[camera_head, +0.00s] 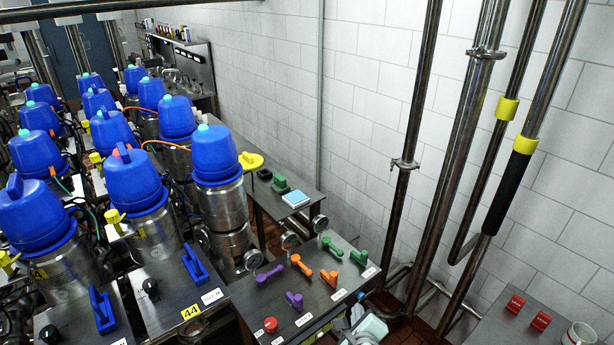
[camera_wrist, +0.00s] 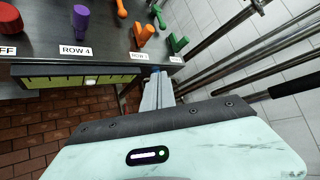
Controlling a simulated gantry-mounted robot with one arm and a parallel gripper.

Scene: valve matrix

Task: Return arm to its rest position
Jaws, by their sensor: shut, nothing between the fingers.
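My gripper (camera_wrist: 160,76) shows in the wrist view as narrow grey fingers beyond a pale marbled wrist body with a dark edge. The fingers are together with nothing between them. They point toward the front edge of the control table (camera_wrist: 40,50), by the orange handles; I cannot tell the exact gap. In the head view, a pale part of my arm shows at the bottom, just beyond the front right of the control table (camera_head: 245,300); the fingers are not clear there. Purple handles (camera_head: 294,300), orange handles (camera_head: 301,264) and green handles (camera_head: 333,247) stand on this table.
A red button (camera_head: 270,324) is at the table's front left. Vertical pipes (camera_head: 420,110) rise at the right along the white wall (camera_head: 370,70). Blue-capped valve units (camera_head: 216,155) crowd the left. A bench with red blocks (camera_head: 515,305) and a mug (camera_head: 580,335) is at lower right.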

